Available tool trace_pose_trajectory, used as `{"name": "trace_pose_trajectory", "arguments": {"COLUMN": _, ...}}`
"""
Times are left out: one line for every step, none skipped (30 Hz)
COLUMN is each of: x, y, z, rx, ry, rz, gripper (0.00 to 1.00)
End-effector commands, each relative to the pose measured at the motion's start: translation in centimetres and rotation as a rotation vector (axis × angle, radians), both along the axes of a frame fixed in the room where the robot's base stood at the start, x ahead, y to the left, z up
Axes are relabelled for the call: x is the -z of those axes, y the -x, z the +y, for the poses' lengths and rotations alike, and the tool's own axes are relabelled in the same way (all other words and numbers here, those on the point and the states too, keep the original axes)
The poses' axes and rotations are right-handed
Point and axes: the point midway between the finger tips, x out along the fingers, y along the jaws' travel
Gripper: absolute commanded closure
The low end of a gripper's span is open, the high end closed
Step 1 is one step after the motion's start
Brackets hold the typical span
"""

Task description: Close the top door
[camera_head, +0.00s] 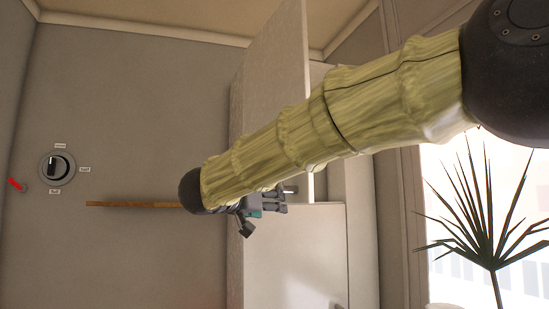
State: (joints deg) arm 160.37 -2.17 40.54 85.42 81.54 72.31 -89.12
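The top door (272,75) is a tall pale panel in the upper middle of the head view. It appears to stand open, swung out from a white cabinet. My arm crosses in front of it and hides much of its lower part. My gripper (268,206) is small and dark, under the far end of my arm, close to the door's lower edge in the picture. Whether it touches the door cannot be told. Its fingers are partly hidden and seen at a poor angle, so their opening is unclear.
A white lower cabinet front (285,260) lies below the gripper. A thin wooden board (140,204) juts along the left wall. A round dial (57,168) and a red lever (15,184) are further left. A spiky plant (490,235) stands by the bright window at right.

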Motion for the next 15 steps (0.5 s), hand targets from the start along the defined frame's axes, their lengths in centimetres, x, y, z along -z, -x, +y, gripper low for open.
{"name": "trace_pose_trajectory", "arguments": {"x": -2.0, "y": 0.3, "z": 0.1, "rx": -0.004, "ry": 0.001, "rz": -0.012, "gripper": 0.59}}
{"name": "trace_pose_trajectory", "arguments": {"x": -2.0, "y": 0.3, "z": 0.2, "rx": -0.004, "ry": 0.000, "rz": -0.012, "gripper": 0.59}}
{"name": "trace_pose_trajectory", "arguments": {"x": -1.9, "y": 0.3, "z": 0.2, "rx": -0.004, "ry": 0.001, "rz": -0.013, "gripper": 0.59}}
{"name": "trace_pose_trajectory", "arguments": {"x": -1.9, "y": 0.4, "z": 0.3, "rx": -0.004, "ry": 0.001, "rz": -0.013, "gripper": 0.59}}
{"name": "trace_pose_trajectory", "arguments": {"x": -1.9, "y": 0.5, "z": 0.4, "rx": -0.004, "ry": 0.002, "rz": -0.012, "gripper": 0.59}}
{"name": "trace_pose_trajectory", "arguments": {"x": -1.9, "y": 0.6, "z": 0.4, "rx": -0.005, "ry": 0.003, "rz": -0.013, "gripper": 0.59}}
{"name": "trace_pose_trajectory", "arguments": {"x": -1.9, "y": 0.7, "z": 0.5, "rx": -0.004, "ry": 0.003, "rz": -0.013, "gripper": 0.59}}
{"name": "trace_pose_trajectory", "arguments": {"x": -1.9, "y": 0.9, "z": 0.5, "rx": -0.004, "ry": 0.003, "rz": -0.013, "gripper": 0.59}}
{"name": "trace_pose_trajectory", "arguments": {"x": -1.9, "y": 1.0, "z": 0.6, "rx": -0.003, "ry": 0.001, "rz": -0.013, "gripper": 0.59}}
{"name": "trace_pose_trajectory", "arguments": {"x": -1.8, "y": 1.1, "z": 0.6, "rx": -0.002, "ry": 0.002, "rz": -0.013, "gripper": 0.59}}
{"name": "trace_pose_trajectory", "arguments": {"x": -1.8, "y": 1.3, "z": 0.7, "rx": -0.002, "ry": 0.001, "rz": -0.013, "gripper": 0.59}}
{"name": "trace_pose_trajectory", "arguments": {"x": -1.8, "y": 1.4, "z": 0.7, "rx": -0.002, "ry": 0.001, "rz": -0.013, "gripper": 0.59}}
{"name": "trace_pose_trajectory", "arguments": {"x": -1.7, "y": 1.6, "z": 0.8, "rx": -0.002, "ry": 0.001, "rz": -0.013, "gripper": 0.59}}
{"name": "trace_pose_trajectory", "arguments": {"x": -1.7, "y": 1.7, "z": 0.9, "rx": -0.001, "ry": 0.001, "rz": -0.013, "gripper": 0.59}}
{"name": "trace_pose_trajectory", "arguments": {"x": -1.7, "y": 1.9, "z": 1.0, "rx": -0.001, "ry": 0.001, "rz": -0.013, "gripper": 0.59}}
